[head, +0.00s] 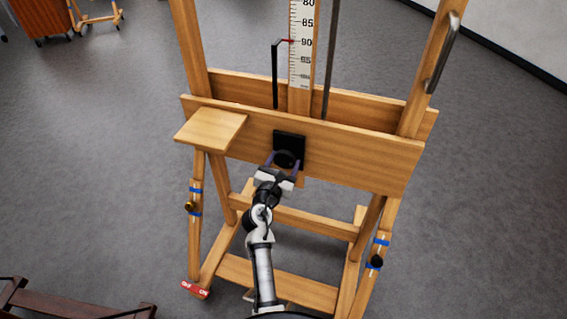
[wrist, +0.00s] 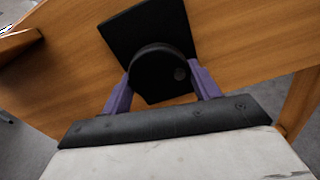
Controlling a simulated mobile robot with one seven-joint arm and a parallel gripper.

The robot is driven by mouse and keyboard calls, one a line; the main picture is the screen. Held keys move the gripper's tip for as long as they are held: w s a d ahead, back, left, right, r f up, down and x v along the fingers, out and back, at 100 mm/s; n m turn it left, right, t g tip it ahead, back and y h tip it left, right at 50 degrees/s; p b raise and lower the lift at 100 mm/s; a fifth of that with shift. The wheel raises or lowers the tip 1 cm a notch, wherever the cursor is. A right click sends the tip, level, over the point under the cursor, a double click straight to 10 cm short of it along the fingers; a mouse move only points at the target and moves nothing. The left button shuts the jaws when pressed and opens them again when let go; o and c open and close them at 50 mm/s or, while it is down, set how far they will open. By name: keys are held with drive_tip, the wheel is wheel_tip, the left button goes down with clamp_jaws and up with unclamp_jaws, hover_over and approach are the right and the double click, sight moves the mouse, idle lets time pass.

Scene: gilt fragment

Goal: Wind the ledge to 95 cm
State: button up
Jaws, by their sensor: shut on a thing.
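The wooden ledge (head: 355,150) of the easel runs across the head view, with a black plate (head: 290,138) on its front. A round black crank or knob (wrist: 160,72) sits on that plate. My gripper (head: 281,165) is at the knob, and its two purple fingers are shut on the knob's sides in the wrist view. A white scale (head: 301,45) with black numbers stands behind the ledge. A black bent pointer (head: 275,72) with a red tip meets the scale at about 90.
A small wooden shelf (head: 211,129) juts out at the ledge's left. The easel legs carry knobs with blue tape (head: 376,262). A red label (head: 195,289) is at the left foot. A dark wooden piece (head: 75,303) lies at the lower left. Grey floor is open on the right.

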drive_tip(key=m+b, duration=0.1)
drive_tip(key=m, duration=0.3)
drive_tip(key=shift+m+b, duration=0.4)
drive_tip(key=m+b, duration=0.2)
drive_tip(key=m, duration=0.3)
drive_tip(key=shift+a+b, duration=0.15)
drive_tip(key=shift+b, duration=0.15)
drive_tip(key=m+b, duration=0.2)
drive_tip(key=m, duration=0.2)
drive_tip(key=shift+m+b, duration=0.4)
drive_tip(key=m+b, duration=0.3)
drive_tip(key=m, duration=0.2)
drive_tip(key=shift+r+b, duration=0.15)
drive_tip(key=shift+b, duration=0.25)
drive_tip(key=m+b, duration=0.3)
drive_tip(key=m, duration=0.2)
drive_tip(key=m+b, duration=0.4)
drive_tip(key=m, duration=0.1)
drive_tip(key=shift+r+y+b, duration=0.1)
drive_tip(key=shift+y+b, duration=0.2)
drive_tip(key=shift+b, duration=0.05)
drive_tip(key=m+b, duration=0.4)
drive_tip(key=m, duration=0.1)
drive_tip(key=shift+d+m, duration=0.2)
drive_tip(key=shift+m, duration=0.1)
drive_tip(key=m+b, duration=0.3)
drive_tip(key=m, duration=0.2)
drive_tip(key=shift+d+r, duration=0.1)
